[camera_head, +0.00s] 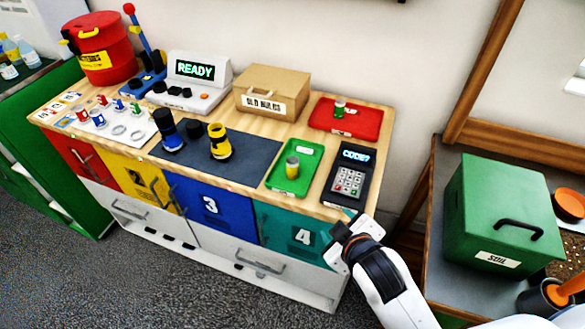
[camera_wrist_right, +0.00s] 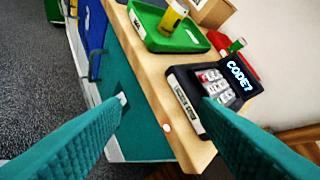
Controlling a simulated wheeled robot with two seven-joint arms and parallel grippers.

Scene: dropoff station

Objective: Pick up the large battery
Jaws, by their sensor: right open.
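A yellow cylinder with a grey-green top (camera_head: 292,167), which looks like a battery, stands upright on the green tray (camera_head: 274,182). It also shows at the top of the right wrist view (camera_wrist_right: 173,16). A smaller green cylinder (camera_head: 340,106) stands on the red tray (camera_head: 368,122); I cannot read either label. My right gripper (camera_head: 346,230) is at the bench's front right corner, below the keypad, apart from both cylinders. In the right wrist view its teal fingers (camera_wrist_right: 164,103) are wide apart with nothing between them. My left gripper is out of view.
A keypad reading "CODE?" (camera_head: 350,174) stands right of the green tray. A dark mat (camera_head: 254,150) holds a blue and a yellow-black device. A cardboard box (camera_head: 271,88) is behind. Several small cylinders stand on a white board (camera_head: 140,130). A green soil box (camera_head: 500,205) is at right.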

